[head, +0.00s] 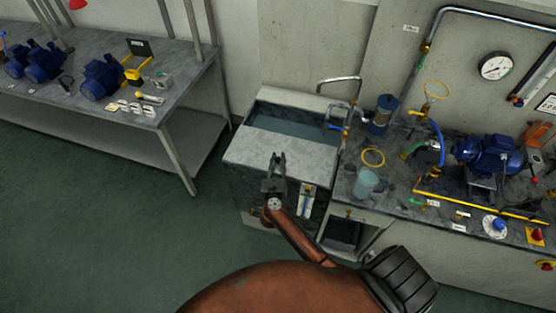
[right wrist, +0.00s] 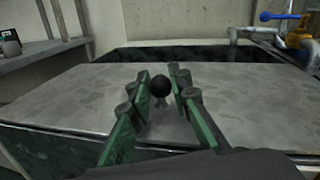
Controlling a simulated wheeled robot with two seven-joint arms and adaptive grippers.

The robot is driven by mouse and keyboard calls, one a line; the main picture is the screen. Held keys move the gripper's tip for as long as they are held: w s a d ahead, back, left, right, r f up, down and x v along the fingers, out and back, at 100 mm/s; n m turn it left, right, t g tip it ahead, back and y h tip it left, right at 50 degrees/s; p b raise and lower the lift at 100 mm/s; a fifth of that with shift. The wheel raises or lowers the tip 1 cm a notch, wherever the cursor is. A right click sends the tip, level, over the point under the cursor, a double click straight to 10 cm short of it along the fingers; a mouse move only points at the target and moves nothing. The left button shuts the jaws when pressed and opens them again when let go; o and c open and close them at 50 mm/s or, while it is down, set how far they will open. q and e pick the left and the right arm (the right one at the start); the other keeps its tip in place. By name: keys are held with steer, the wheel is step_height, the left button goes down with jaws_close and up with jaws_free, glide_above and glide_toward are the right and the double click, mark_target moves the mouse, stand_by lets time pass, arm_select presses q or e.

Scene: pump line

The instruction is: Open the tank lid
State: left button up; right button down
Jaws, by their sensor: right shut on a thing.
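The tank (head: 243,185) stands in the middle of the head view, with dark walls. Its flat grey lid (head: 250,150) covers the front part of the top. A strip of water (head: 292,127) shows uncovered behind the lid. In the right wrist view the lid (right wrist: 75,95) spreads under my fingers, with a dark gap at its far edge. A round black knob (right wrist: 160,86) on a short stem stands on the lid. My right gripper (head: 277,158) is at the lid's front part, its fingers shut on the knob from both sides. My left gripper is not in view.
A bench right of the tank holds a clear beaker (head: 367,183), a blue pump motor (head: 487,153) and piping. A bent pipe (head: 340,80) rises behind the tank. A shelf table (head: 60,105) with blue motors stands left, with green floor between.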

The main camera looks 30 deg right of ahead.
mark_target(278, 175)
steer(key=x, duration=0.4)
steer(key=shift+s+d, duration=0.15)
steer(key=shift+d, duration=0.25)
steer(key=shift+s, duration=0.1)
steer(key=c, duration=1.8)
jaws_free()
steer(key=v, duration=1.2)
steer(key=shift+a, duration=0.15)
